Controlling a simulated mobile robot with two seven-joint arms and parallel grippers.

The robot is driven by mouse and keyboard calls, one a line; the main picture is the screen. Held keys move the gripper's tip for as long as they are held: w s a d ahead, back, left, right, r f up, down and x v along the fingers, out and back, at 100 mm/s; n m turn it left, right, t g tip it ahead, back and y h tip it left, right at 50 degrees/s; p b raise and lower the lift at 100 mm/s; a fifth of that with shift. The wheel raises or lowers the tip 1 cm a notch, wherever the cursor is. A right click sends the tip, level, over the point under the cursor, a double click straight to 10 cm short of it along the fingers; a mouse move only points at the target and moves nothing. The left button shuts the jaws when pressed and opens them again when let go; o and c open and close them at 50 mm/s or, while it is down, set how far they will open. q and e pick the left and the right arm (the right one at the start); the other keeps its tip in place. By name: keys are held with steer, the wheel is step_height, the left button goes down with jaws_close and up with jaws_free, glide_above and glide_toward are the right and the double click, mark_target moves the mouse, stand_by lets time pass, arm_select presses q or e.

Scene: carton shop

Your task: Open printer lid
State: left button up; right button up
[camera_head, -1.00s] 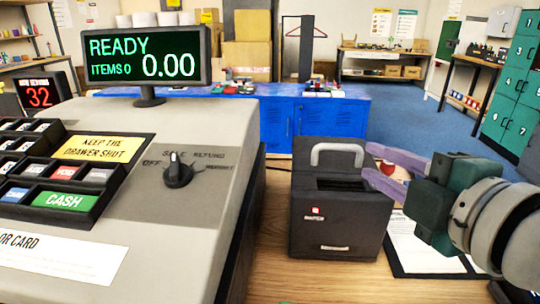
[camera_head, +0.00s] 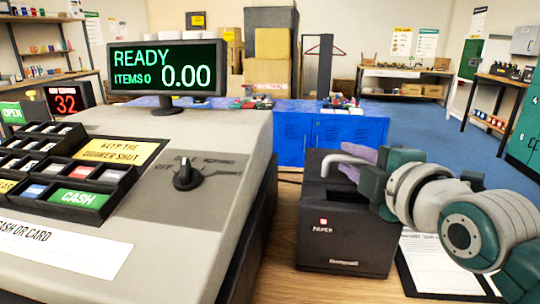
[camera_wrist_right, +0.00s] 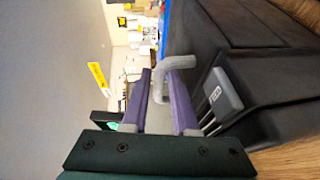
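The printer (camera_head: 345,240) is a dark box on the wooden counter, right of the cash register. A pale grey bar handle (camera_head: 338,160) stands at its top; whether the lid is raised at all is hard to tell, as my arm covers part of the top. My right gripper (camera_head: 352,163) is at the handle with its purple fingers. In the right wrist view the fingers are apart, and the handle (camera_wrist_right: 161,70) reaches between them, close to the right-hand finger; firm contact cannot be told. My left gripper is not in view.
The large grey cash register (camera_head: 200,130) with its display (camera_head: 168,67) fills the left, close beside the printer. A clipboard with paper (camera_head: 440,265) lies right of the printer under my arm. A blue cabinet (camera_head: 330,137) stands beyond the counter.

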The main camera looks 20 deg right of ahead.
jaws_close()
stand_by(1.5)
